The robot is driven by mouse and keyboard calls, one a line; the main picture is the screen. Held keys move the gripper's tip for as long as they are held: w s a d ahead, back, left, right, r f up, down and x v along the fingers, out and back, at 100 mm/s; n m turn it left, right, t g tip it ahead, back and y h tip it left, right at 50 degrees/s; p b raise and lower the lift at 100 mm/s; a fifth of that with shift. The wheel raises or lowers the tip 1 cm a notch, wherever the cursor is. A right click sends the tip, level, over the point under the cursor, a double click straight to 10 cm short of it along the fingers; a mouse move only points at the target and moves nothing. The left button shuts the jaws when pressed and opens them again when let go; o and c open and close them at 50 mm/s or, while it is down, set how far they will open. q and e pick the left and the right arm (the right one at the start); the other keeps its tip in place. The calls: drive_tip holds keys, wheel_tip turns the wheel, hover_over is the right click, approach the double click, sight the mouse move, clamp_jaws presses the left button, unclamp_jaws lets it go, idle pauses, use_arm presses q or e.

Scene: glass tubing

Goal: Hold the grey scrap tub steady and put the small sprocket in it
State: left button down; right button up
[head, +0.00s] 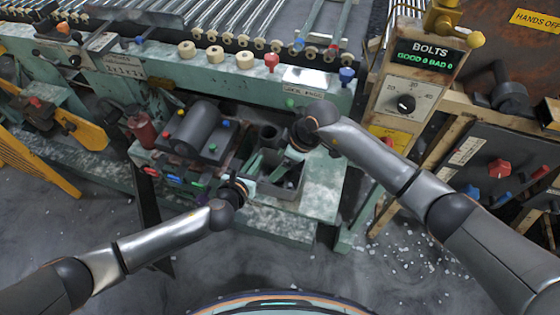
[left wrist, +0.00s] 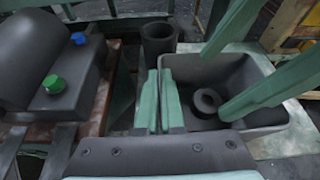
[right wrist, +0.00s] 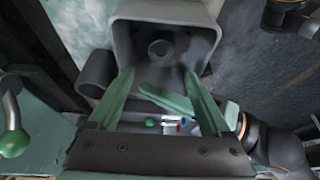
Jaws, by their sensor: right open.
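The grey scrap tub (head: 285,191) stands on the green bench ledge; it also shows in the left wrist view (left wrist: 262,118) and the right wrist view (right wrist: 205,35). A small dark ring-shaped piece, apparently the small sprocket (left wrist: 207,102), is inside the tub, hole facing up; it shows in the right wrist view (right wrist: 160,48) too. My left gripper (left wrist: 160,100) has its fingers close together at the tub's wall and looks closed on it. My right gripper (right wrist: 162,98) is open and empty, fingers spread above the tub. The sprocket is hidden in the head view.
A dark round cup (left wrist: 158,42) stands right beside the tub. A dark machine with a cylinder (head: 198,125) and coloured knobs (left wrist: 54,84) is to the left. The roller bench edge (head: 240,85) rises behind. A counter post (head: 410,85) stands at the right.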

drive_tip(key=v, duration=1.2)
idle(0.3)
use_arm(q)
drive_tip(key=c, duration=1)
unclamp_jaws()
drive_tip(key=v, duration=1.2)
use_arm(e)
drive_tip(key=shift+s+a, duration=0.1)
